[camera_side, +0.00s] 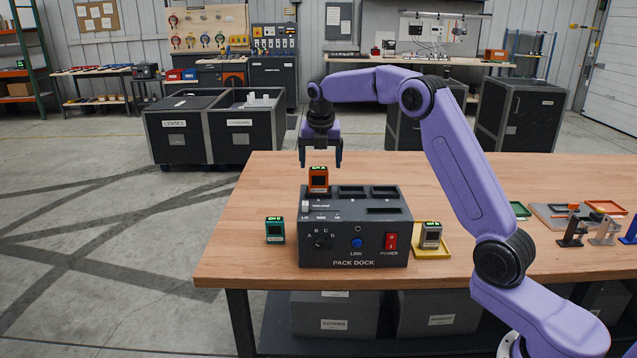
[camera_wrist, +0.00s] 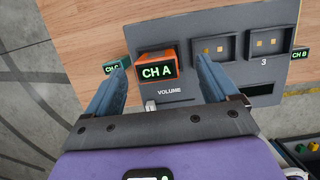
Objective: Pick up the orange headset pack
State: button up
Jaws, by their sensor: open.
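The orange headset pack (camera_side: 318,179) stands upright in the leftmost slot of the pack dock (camera_side: 352,247). Its screen reads CH A, and it also shows in the wrist view (camera_wrist: 157,57). My gripper (camera_side: 320,160) is open and empty, just above the pack. In the wrist view my two fingers (camera_wrist: 160,76) stand to the left and right of the pack, with gaps on both sides. No contact shows.
A teal pack (camera_side: 275,230) marked CH C stands on the table left of the dock. A grey pack (camera_side: 430,236) stands on a yellow tray (camera_side: 433,254) to the right. Two more dock slots show empty. The table (camera_side: 262,180) behind the dock is clear.

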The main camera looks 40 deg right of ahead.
aim_at(318, 169)
jog(key=shift+a+x, duration=0.2)
jog(key=shift+x, duration=1.15)
jog(key=shift+a+x, duration=0.15)
jog(key=shift+x, duration=1.2)
jog(key=c, duration=1.2)
jog(key=shift+o, duration=0.2)
